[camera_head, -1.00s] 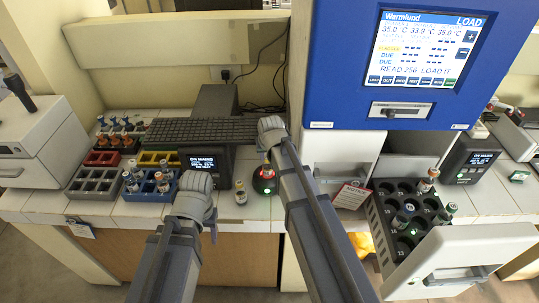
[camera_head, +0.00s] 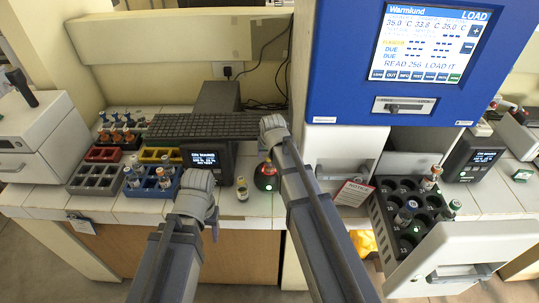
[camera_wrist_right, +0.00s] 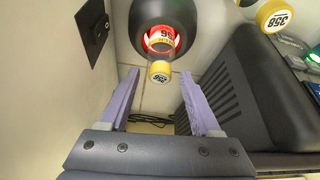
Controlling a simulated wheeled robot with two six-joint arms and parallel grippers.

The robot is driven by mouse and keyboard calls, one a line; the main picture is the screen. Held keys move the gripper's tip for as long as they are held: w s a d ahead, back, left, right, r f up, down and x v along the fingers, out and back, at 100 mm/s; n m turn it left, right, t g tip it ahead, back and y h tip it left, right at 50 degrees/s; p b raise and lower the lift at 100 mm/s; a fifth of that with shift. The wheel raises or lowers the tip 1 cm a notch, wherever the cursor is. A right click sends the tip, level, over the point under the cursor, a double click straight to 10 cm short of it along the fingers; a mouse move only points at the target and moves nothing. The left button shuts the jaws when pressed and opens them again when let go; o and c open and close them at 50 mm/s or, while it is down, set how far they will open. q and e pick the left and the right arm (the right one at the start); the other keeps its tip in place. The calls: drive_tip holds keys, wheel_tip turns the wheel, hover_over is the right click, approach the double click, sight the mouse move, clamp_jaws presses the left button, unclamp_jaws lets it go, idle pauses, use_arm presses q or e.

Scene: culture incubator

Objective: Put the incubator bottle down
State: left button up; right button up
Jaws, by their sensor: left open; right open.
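In the right wrist view the bottle (camera_wrist_right: 160,73) shows from above, inside a ring glowing red. My right gripper (camera_wrist_right: 160,78) is open, its purple fingers on either side of the bottle's cap with gaps showing. In the head view its fingers are hidden behind its own wrist (camera_head: 272,128). My left gripper (camera_head: 212,218) is open and seems empty, low at the counter's front edge, left of the stand.
Another yellow-capped bottle (camera_head: 242,189) stands left of the stand. A keyboard (camera_head: 200,127) and small display (camera_head: 205,157) lie behind. Coloured racks (camera_head: 95,180) are at left. The blue incubator (camera_head: 340,75) is at right, its numbered drawer (camera_head: 450,245) open with several bottles.

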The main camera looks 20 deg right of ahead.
drive_tip(key=shift+p+v, duration=0.85)
drive_tip(key=shift+v, duration=0.05)
drive_tip(key=d+p+v, duration=0.1)
drive_tip(key=p+v, duration=0.9)
drive_tip(key=v, duration=0.1)
drive_tip(key=s+a+f+n+g, duration=0.1)
drive_tip(key=s+a+n+g, duration=0.1)
drive_tip(key=s+a, duration=0.4)
drive_tip(key=s+a+f+n+g, duration=0.1)
drive_tip(key=s+a+n+g, duration=0.2)
drive_tip(key=s+a, duration=0.4)
drive_tip(key=s, duration=0.6)
drive_tip(key=shift+a, duration=0.2)
drive_tip(key=shift+f, duration=0.1)
